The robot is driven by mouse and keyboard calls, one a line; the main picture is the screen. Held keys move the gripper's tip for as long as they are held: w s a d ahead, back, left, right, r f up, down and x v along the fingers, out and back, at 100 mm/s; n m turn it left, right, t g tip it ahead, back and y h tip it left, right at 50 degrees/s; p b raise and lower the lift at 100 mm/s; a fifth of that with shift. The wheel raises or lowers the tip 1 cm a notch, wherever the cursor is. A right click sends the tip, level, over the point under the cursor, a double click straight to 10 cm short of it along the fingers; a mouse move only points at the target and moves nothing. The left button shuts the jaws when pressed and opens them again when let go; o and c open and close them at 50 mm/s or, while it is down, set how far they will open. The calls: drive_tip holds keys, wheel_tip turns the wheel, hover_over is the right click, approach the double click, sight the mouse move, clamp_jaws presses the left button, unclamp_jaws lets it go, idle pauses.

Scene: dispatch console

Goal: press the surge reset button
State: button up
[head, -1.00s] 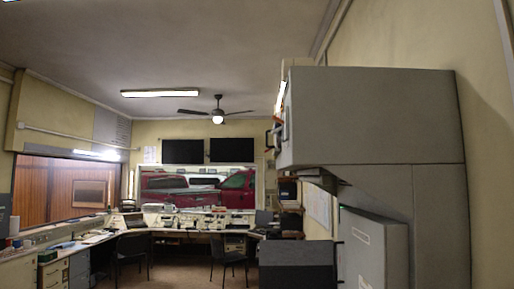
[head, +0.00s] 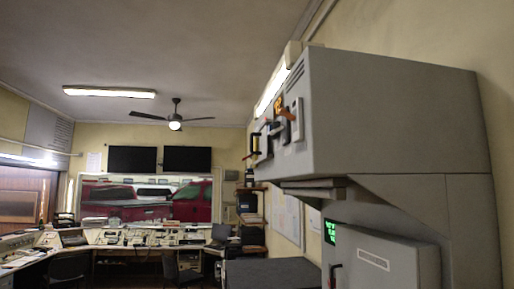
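A large grey cabinet (head: 400,120) fills the right of the head view, seen mostly from its side. Its upper front face is seen at a steep angle and carries several small fittings, with a pale plate (head: 296,120) and orange parts (head: 278,102) among them. A small screen with green text (head: 330,232) sits below, on the front of the lower part. I cannot make out which fitting, if any, is the surge reset button. My gripper is not in view.
A dark flat-topped unit (head: 272,273) stands low, left of the cabinet. A long desk (head: 140,246) with equipment runs along the far window, with chairs in front. A ceiling fan (head: 175,118) hangs above.

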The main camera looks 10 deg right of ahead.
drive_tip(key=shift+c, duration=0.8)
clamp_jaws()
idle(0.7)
